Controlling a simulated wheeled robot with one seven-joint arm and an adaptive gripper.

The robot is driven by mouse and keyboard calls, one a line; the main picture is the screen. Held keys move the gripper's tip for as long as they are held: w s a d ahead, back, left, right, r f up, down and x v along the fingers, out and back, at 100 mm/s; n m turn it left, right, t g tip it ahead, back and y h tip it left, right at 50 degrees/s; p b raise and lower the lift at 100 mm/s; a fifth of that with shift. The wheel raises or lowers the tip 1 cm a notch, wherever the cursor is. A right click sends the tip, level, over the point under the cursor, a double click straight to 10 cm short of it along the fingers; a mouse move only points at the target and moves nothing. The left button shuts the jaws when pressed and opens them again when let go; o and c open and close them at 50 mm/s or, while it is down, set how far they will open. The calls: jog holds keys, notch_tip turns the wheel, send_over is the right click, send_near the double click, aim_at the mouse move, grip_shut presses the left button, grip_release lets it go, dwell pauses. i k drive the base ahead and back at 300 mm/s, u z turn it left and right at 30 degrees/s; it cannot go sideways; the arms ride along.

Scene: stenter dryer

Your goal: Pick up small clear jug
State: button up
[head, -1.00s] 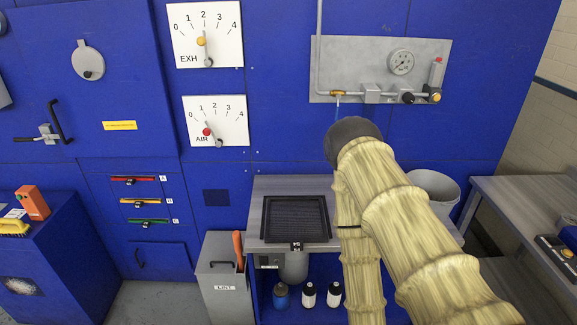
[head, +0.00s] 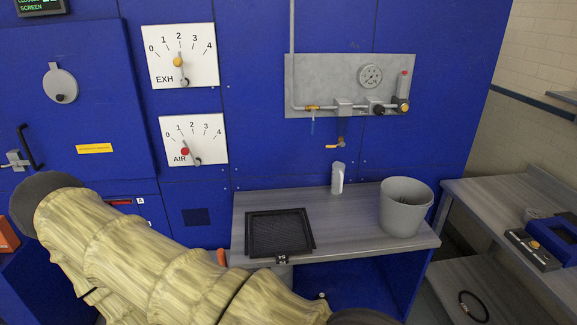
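I cannot make out a small clear jug in the head view. A small white upright container (head: 337,178) stands at the back of the grey bench (head: 350,232), below the wall panel; I cannot tell whether it is a jug. My arm, in a tan quilted sleeve, crosses the lower left and hides part of the cabinets and the bench's left front. My gripper is out of view.
On the bench are a black mesh tray (head: 279,233) at left and a grey bucket (head: 405,206) at right. A brass tap (head: 335,144) hangs below the wall panel (head: 330,85). A side table (head: 500,205) stands at right. The bench middle is clear.

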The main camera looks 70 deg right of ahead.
aim_at(338, 171)
jog(key=u, duration=0.05)
jog(key=i, duration=1.2)
jog(key=z, duration=2.6)
